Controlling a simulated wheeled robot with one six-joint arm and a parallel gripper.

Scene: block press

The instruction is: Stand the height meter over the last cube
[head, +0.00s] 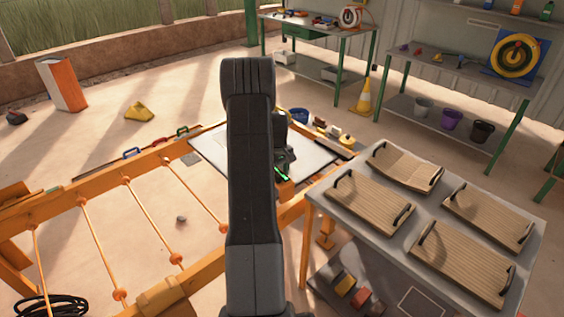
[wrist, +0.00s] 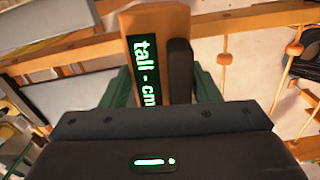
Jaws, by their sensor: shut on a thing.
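The height meter (wrist: 158,28) is in the wrist view, an orange body with a dark strip reading "tall - cm" in green. My gripper (wrist: 164,88) is shut on it, with green finger parts on both sides and a dark pad at its right. In the head view my gripper (head: 284,160) is mostly behind my dark arm, above the pale board; a small green glow shows there. I cannot make out the cube in either view; my arm and gripper hide part of the board. The meter's lower end is not clear.
The pale board (head: 318,160) sits in an orange wooden frame (head: 150,165) with ropes. A grey table (head: 385,232) with several slatted boards with handles stands at the right. Small items, a blue bucket (head: 298,115) and a yellow cone (head: 364,96) lie beyond.

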